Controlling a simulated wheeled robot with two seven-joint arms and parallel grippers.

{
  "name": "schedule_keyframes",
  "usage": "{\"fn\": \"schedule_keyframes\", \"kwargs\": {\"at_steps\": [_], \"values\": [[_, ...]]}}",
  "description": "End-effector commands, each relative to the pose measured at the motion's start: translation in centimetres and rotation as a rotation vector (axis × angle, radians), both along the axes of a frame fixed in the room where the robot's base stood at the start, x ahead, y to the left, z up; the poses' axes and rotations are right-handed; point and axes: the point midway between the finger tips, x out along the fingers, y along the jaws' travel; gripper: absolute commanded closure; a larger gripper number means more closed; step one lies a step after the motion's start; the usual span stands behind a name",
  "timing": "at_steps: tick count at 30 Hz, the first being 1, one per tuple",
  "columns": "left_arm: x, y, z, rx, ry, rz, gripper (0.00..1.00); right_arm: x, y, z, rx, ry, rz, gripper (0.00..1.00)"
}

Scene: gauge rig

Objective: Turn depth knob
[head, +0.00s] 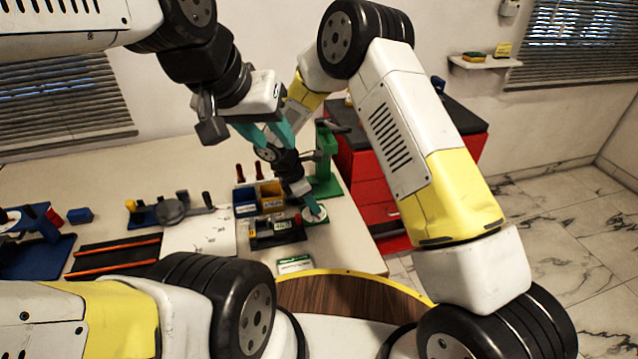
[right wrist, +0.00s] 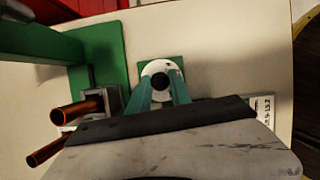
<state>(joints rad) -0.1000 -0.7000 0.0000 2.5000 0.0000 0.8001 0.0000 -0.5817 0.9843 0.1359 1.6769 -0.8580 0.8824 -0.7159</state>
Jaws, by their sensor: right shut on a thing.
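The depth knob (right wrist: 161,70) is a white round disc with a black centre, on a small green base (right wrist: 172,62). It also shows in the head view (head: 315,214), at the right front of the table. My right gripper (right wrist: 161,92) is shut on the knob, its teal fingers at the near side of the disc. In the head view my right gripper (head: 309,203) reaches down to the knob and partly covers it. My left gripper (head: 268,140) is held higher above the table, its teal fingers apart and nothing seen between them.
A green stand (head: 326,158) rises just behind the knob. Blue and yellow bins (head: 271,197) and a black device (head: 277,232) stand to its left. In the right wrist view two orange-red handles (right wrist: 76,111) lie left of the gripper. A red cabinet (head: 372,190) is beyond the table.

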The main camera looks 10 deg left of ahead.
Motion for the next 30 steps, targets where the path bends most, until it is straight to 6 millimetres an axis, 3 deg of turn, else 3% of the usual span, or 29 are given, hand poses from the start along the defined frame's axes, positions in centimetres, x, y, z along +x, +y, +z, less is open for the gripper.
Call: {"fn": "schedule_keyframes", "kwargs": {"at_steps": [12, 13, 16, 26, 30], "values": [[0.0, 0.0, 0.0, 0.000, 0.000, 0.000, 0.64, 0.1, 0.1, 0.1, 0.001, -0.002, -0.007, 1.00], [0.0, 0.0, 0.0, 0.000, 0.000, 0.000, 0.64, 0.0, 0.1, 0.1, 0.001, -0.002, -0.007, 0.73], [0.0, 0.0, 0.0, 0.000, 0.000, 0.000, 0.64, 0.0, 0.1, 0.1, 0.001, -0.002, -0.007, 0.54], [0.0, 0.0, 0.0, 0.000, 0.000, 0.000, 0.64, 0.0, 0.1, 0.2, 0.000, -0.001, -0.007, 0.54], [0.0, 0.0, 0.0, 0.000, 0.000, 0.000, 0.64, -0.2, 0.7, 1.6, 0.003, -0.002, -0.006, 0.54]]}}
